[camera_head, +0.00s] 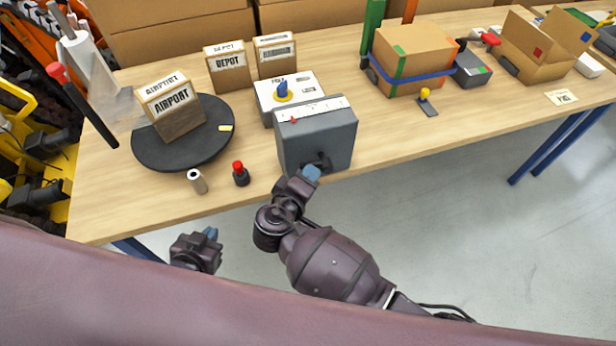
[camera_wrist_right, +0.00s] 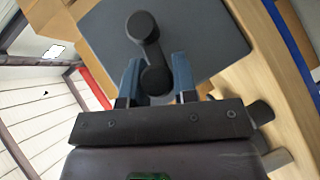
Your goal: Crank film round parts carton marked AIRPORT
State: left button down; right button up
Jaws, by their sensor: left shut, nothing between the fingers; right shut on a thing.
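The parts carton marked AIRPORT (camera_head: 175,108) stands on a round black turntable (camera_head: 185,146) at the left of the table. Clear film hangs from a roll stand (camera_head: 90,70) and reaches the carton's left side. A grey crank box (camera_head: 316,138) stands at the table's front edge, with a scale and a red pointer on top. Its black crank (camera_wrist_right: 145,28) shows in the right wrist view. My right gripper (camera_head: 309,174) is shut on the crank's knob (camera_wrist_right: 155,79); its blue fingers (camera_wrist_right: 156,82) are either side of it. My left gripper (camera_head: 211,233) is shut and empty, below the table's front edge.
A white box with a blue dial (camera_head: 283,92) stands behind the crank box. Two DEPOT-type cartons (camera_head: 229,69) stand behind. A red-topped button (camera_head: 240,174) and a small grey cylinder (camera_head: 197,181) are near the front edge. A strapped carton (camera_head: 413,60) and an open carton (camera_head: 536,60) stand right.

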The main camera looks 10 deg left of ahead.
jog(key=shift+f, duration=0.1)
dwell(0.3)
jog(key=o, duration=0.9)
jog(key=v, duration=1)
jog(key=shift+s+a+b, duration=0.15)
jog(key=shift+s+b, duration=0.2)
